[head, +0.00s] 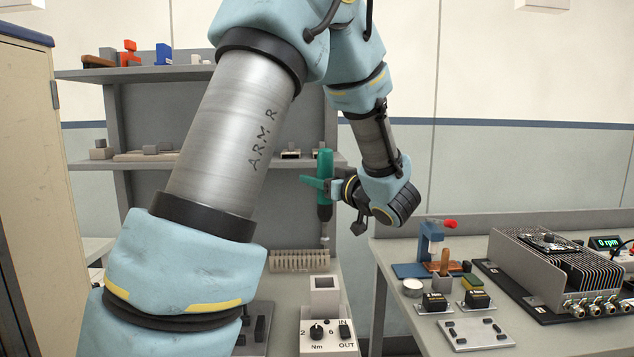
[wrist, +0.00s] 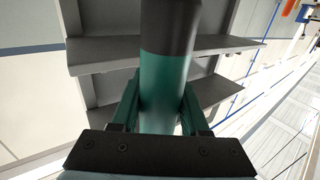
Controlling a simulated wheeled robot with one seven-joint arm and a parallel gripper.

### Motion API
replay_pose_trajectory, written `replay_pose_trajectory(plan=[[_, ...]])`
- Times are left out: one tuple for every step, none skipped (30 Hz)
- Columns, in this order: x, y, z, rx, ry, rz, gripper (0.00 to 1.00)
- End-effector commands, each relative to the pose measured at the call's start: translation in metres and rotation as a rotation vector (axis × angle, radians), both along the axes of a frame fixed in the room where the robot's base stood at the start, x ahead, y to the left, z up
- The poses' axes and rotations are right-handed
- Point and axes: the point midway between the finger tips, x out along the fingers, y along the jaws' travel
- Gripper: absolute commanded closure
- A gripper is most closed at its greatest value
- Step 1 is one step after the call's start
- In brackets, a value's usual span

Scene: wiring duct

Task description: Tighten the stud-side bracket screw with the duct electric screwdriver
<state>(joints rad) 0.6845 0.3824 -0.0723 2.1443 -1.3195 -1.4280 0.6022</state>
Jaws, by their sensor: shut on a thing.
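The electric screwdriver (head: 325,163), green with a dark lower part, stands upright in my gripper (head: 318,184), its thin bit pointing down. The wrist view shows the green and black screwdriver body (wrist: 167,75) between both fingers of my gripper (wrist: 163,105), which are shut on it. The bit's lower end is just above the back of the beige slotted wiring duct (head: 300,261), near its right end. I cannot tell whether it touches anything. The stud-side bracket and its screw cannot be made out.
A white torque box (head: 328,331) with a dial and a square holder stands in front of the duct. Grey shelves (head: 130,165) rise behind. The right bench (head: 430,325) carries a blue press (head: 431,245), small black blocks and a finned metal unit (head: 555,270). A cabinet (head: 35,180) stands left.

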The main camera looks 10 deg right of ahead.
Motion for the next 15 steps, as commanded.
replay_pose_trajectory(plan=[[0.000, 0.000, 0.010, -0.001, -0.002, 0.000, 1.00], [0.000, 0.000, 0.013, -0.001, -0.002, 0.000, 1.00], [0.000, 0.000, 0.017, -0.001, -0.002, 0.000, 1.00], [0.000, 0.000, 0.020, -0.001, -0.002, 0.000, 1.00], [0.000, 0.000, 0.022, -0.001, -0.002, 0.000, 1.00], [0.000, 0.000, 0.026, -0.001, -0.002, 0.000, 1.00], [0.000, 0.000, 0.029, -0.001, -0.002, 0.000, 1.00], [0.000, 0.000, 0.032, -0.002, -0.003, 0.000, 1.00], [0.000, 0.000, 0.036, -0.002, -0.003, 0.000, 1.00], [0.000, 0.000, 0.039, -0.002, -0.003, 0.000, 1.00], [0.000, 0.000, 0.042, -0.002, -0.003, 0.000, 1.00], [0.000, 0.000, 0.045, -0.002, -0.003, 0.000, 1.00], [0.000, 0.000, 0.048, -0.002, -0.003, -0.001, 1.00], [0.000, 0.000, 0.051, -0.002, -0.003, -0.001, 1.00], [0.000, 0.000, 0.055, -0.001, -0.002, -0.001, 1.00]])
